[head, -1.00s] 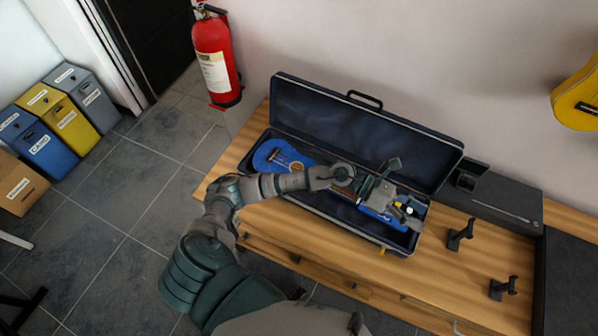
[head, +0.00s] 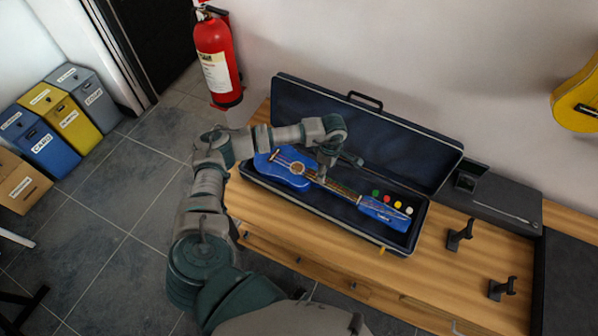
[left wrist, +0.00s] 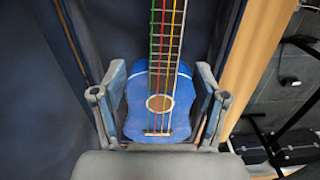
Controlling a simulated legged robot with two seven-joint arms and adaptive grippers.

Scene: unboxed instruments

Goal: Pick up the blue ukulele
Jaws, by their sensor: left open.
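The blue ukulele (head: 284,170) lies in the open dark case (head: 335,212) on the wooden bench. Its body is at the left end and its headstock with coloured pegs at the right. My left gripper (head: 323,172) points down over the ukulele, near where body and neck meet. In the left wrist view my left gripper (left wrist: 160,88) is open, with one finger on each side of the blue ukulele's body (left wrist: 158,118). Its strings and sound hole show between the fingers. I cannot tell whether the fingers touch it. My right gripper is not in view.
The case's raised lid (head: 400,150) stands behind the ukulele. Two black holders (head: 459,235) stand on the bench to the right. A yellow instrument (head: 577,98) hangs on the wall. A red extinguisher (head: 215,60) and several bins (head: 45,150) are at the left.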

